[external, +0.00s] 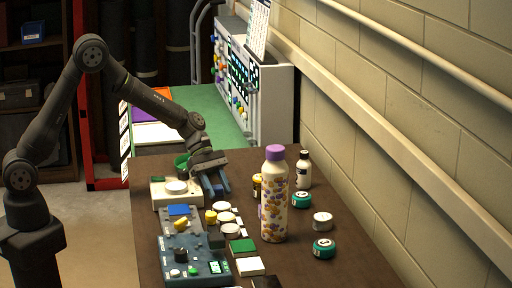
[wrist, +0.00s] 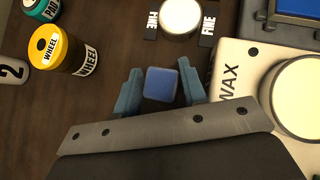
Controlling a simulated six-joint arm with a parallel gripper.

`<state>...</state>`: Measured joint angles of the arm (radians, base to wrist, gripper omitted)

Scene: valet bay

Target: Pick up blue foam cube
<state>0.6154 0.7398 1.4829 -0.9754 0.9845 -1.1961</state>
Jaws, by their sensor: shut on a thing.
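The blue foam cube (wrist: 161,84) sits between the two blue-grey fingers of my gripper (wrist: 160,88) in the wrist view. In the external view my gripper (external: 218,186) points down over the brown table, beside the cream wax block and left of the patterned bottle. The cube (external: 217,190) is mostly hidden there by the fingers. I cannot tell whether it touches the table.
The cream wax block (wrist: 232,62) is close on the right in the wrist view. A yellow wheel jar (wrist: 64,50) stands to the left.

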